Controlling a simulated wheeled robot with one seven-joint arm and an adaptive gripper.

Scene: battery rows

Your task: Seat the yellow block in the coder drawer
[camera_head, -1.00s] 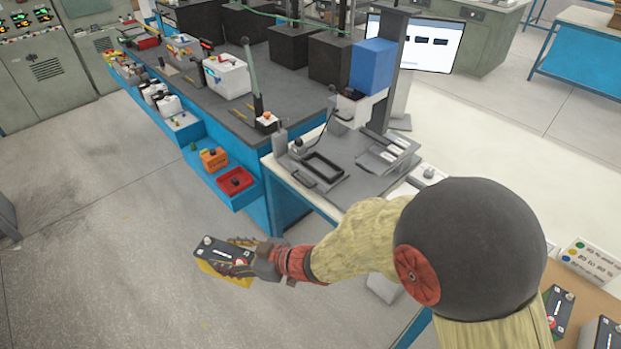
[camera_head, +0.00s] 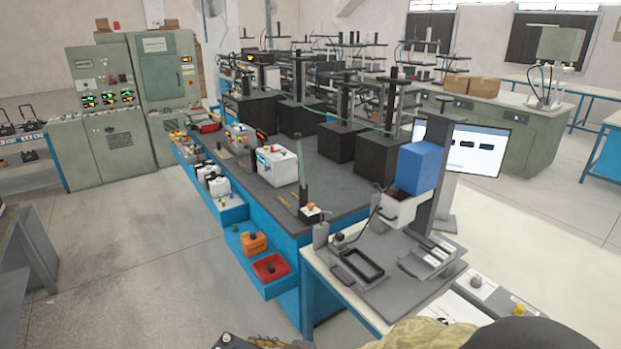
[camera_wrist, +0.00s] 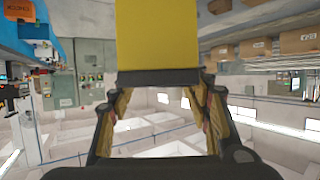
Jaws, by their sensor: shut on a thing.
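My gripper (camera_wrist: 160,92) is shut on the yellow block (camera_wrist: 157,38), which fills the top middle of the wrist view. The block is yellow with a dark band at its near end, between my fingers. The black rectangular frame that looks like the coder drawer (camera_head: 371,280) lies on the grey plate of the near bench and appears empty.
A blue-and-white coder head (camera_head: 419,167) hangs on a grey column behind the drawer. A small grey device (camera_head: 321,235) stands left of the drawer. A red bin (camera_head: 271,267) and orange box (camera_head: 254,243) sit on a blue shelf. The floor at left is clear.

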